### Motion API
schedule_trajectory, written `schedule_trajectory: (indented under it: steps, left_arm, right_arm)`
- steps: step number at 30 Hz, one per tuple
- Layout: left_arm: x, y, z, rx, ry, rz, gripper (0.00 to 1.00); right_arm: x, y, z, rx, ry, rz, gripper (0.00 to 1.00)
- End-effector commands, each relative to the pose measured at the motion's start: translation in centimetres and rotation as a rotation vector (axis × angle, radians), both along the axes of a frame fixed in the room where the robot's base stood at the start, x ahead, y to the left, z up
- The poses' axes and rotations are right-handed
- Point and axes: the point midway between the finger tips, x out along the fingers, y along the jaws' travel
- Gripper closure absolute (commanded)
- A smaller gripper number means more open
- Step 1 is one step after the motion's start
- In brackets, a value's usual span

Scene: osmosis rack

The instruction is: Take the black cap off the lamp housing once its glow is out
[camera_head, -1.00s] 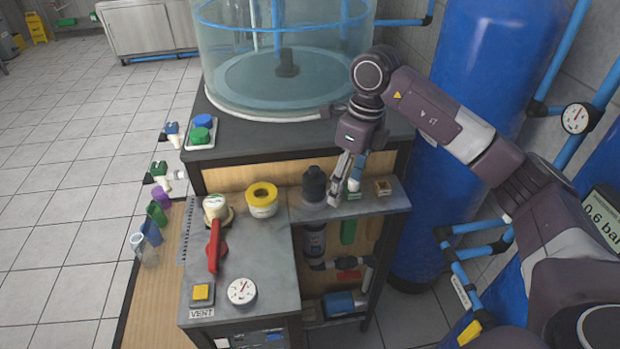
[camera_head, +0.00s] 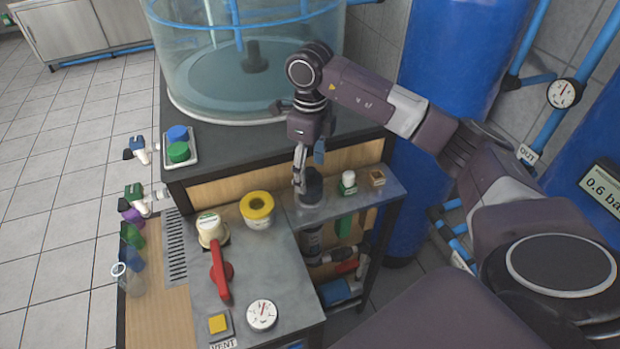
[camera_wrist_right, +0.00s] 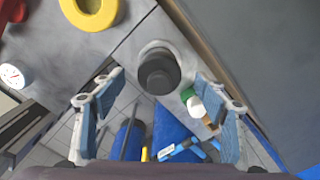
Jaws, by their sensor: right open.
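No glow shows on the part of the housing in view. My right gripper (camera_head: 309,168) is open above the cap, one finger at its left side, the other with a blue pad behind and to the right. In the right wrist view the cap (camera_wrist_right: 158,72) lies between the spread fingers (camera_wrist_right: 160,88), with gaps on both sides. The cap's top is partly hidden by the gripper in the head view. My left gripper is not in view.
A green-and-white bottle (camera_head: 347,184) and a small wooden box (camera_head: 377,177) stand right of the cap. A yellow ring (camera_head: 257,209), red-handled valve (camera_head: 221,270) and gauge (camera_head: 262,314) are left. The clear tank (camera_head: 190,80) stands behind.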

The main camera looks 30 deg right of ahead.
Motion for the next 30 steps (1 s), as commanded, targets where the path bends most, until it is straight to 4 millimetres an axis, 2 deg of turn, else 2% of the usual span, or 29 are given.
schedule_trajectory:
  steps: [1, 3, 7, 12, 16, 27, 30]
  left_arm:
    - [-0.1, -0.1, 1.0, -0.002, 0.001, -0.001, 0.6]
    - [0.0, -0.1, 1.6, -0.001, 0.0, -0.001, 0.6]
    - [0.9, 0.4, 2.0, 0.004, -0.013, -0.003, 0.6]
    - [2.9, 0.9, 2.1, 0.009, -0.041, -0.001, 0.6]
    - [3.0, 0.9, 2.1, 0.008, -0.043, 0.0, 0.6]
    - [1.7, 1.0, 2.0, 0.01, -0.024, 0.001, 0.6]
    - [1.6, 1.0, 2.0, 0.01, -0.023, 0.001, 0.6]
  right_arm:
    - [-0.1, 0.1, -0.4, -0.001, 0.007, 0.0, 0.33]
    - [0.0, 0.2, -1.4, 0.0, 0.006, 0.001, 0.33]
    - [0.1, 0.2, -3.1, 0.001, 0.003, 0.0, 0.33]
    - [0.1, 0.1, -3.7, 0.0, 0.0, 0.001, 0.33]
    - [0.1, 0.2, -3.7, 0.0, 0.0, 0.001, 0.34]
    - [0.1, 0.2, -3.6, 0.0, 0.0, 0.001, 0.75]
    - [0.1, 0.2, -3.6, 0.0, 0.0, 0.001, 0.78]
